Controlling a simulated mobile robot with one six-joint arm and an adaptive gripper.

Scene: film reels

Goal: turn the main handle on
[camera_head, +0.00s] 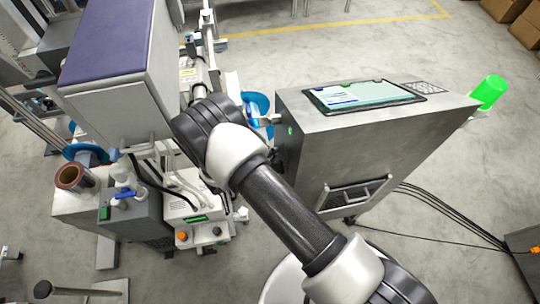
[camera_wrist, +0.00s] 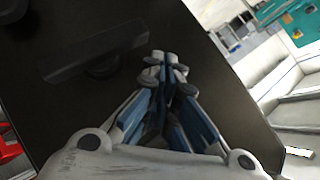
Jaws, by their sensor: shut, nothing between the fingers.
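In the wrist view my gripper (camera_wrist: 165,65) is shut and empty, its blue and grey fingers together in front of a dark, flat panel (camera_wrist: 205,90). A dark bar-like part (camera_wrist: 95,58) sticks out from this panel, to the left of my fingertips and apart from them in the picture. It may be the main handle, but it is too dark to be sure. I cannot tell how far the fingertips are from the panel. In the head view my arm hides most of the gripper, beside the left end of a grey metal cabinet (camera_head: 365,145).
A tablet-like screen (camera_head: 365,95) lies on the cabinet top, and a green cylinder (camera_head: 490,91) is at its right end. A machine with a purple-topped box (camera_head: 110,40) stands close on the left. Black cables (camera_head: 440,210) run across the floor at right.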

